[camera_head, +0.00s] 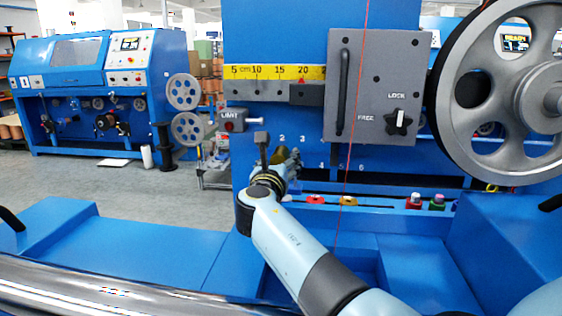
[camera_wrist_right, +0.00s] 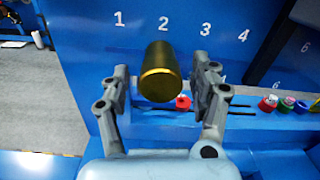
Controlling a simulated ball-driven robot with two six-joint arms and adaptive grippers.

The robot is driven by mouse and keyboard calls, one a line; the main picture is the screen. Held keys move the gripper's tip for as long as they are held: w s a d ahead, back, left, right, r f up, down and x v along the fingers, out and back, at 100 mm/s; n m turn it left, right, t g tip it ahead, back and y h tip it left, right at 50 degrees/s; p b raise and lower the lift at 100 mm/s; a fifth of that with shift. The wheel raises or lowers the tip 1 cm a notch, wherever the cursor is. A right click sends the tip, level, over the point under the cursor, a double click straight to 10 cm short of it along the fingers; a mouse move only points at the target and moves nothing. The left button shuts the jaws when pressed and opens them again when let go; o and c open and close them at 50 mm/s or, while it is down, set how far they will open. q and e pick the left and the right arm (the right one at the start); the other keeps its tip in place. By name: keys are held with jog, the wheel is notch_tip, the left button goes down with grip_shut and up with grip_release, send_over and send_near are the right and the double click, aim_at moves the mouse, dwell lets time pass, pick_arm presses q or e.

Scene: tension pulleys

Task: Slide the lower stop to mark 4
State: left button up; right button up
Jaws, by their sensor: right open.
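The lower stop looks like a brass, rounded cylinder (camera_wrist_right: 160,72) sticking out from the blue panel, just below mark 2 (camera_wrist_right: 163,24) in the right wrist view. Mark 4 (camera_wrist_right: 243,36) is on the same panel to the right, past mark 3; in the head view mark 4 (camera_head: 321,165) also shows. My right gripper (camera_wrist_right: 165,80) is open, with one finger on each side of the brass cylinder and a visible gap at both. In the head view my right gripper (camera_head: 282,163) partly covers the cylinder. My left gripper is not in view.
A grey block with LOCK/FREE knob (camera_head: 397,122) and black handle hangs above right of my gripper. A large grey pulley (camera_head: 505,90) stands at the right. A thin red line (camera_head: 352,130) runs down the front.

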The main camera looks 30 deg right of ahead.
jog(key=shift+c, duration=0.2)
jog(key=c, duration=0.5)
grip_shut()
jog(key=shift+s+d, duration=0.15)
jog(key=shift+d, duration=0.1)
jog(key=s+d+p, duration=0.1)
jog(key=s+d, duration=0.1)
jog(key=s+d+p, duration=0.1)
jog(key=d+p, duration=0.1)
jog(key=d, duration=0.1)
jog(key=s+d+p, duration=0.2)
jog(key=shift+s+d, duration=0.35)
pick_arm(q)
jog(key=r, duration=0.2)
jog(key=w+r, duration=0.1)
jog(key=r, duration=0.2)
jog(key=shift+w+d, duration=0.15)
